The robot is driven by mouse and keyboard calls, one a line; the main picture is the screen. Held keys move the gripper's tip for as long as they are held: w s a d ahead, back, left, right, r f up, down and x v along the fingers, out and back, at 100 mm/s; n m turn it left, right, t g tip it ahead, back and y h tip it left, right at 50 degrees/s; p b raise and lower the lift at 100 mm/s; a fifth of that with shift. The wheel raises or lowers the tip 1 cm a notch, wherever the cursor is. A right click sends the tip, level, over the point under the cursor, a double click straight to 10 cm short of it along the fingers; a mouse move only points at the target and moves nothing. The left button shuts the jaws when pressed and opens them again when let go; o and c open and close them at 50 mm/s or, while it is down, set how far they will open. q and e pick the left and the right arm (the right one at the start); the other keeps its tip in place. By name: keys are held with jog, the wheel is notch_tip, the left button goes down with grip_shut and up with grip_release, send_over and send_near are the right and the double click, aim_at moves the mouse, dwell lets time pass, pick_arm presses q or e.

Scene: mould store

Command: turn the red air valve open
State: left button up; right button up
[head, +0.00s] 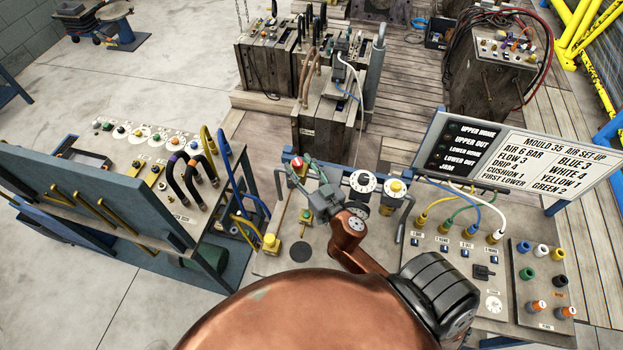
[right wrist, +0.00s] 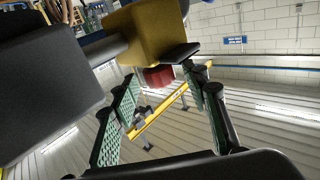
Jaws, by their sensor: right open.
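The red air valve's handle (head: 297,163) shows as a small red and white piece at the back left of the grey panel in the head view. My right gripper (head: 306,176) reaches it from the front, and partly hides it. In the right wrist view a red block (right wrist: 158,76), which looks like the valve handle, sits between or just beyond the tips of my open right gripper (right wrist: 162,82). Its green-padded fingers stand apart on either side; I cannot tell whether either touches it. A yellow block (right wrist: 146,34) is just above the red one. My left gripper is not in view.
Two white dials (head: 362,181) stand right of the valve. Yellow, green, blue and white hoses (head: 462,205) plug in farther right, below a set-up sign (head: 540,160). A yellow knob (head: 270,242) and a green button (head: 304,216) sit in front. A control panel (head: 160,165) stands left.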

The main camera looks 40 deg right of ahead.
jog(key=s, duration=1)
jog(key=shift+s+a, duration=0.15)
jog(key=shift+a, duration=0.1)
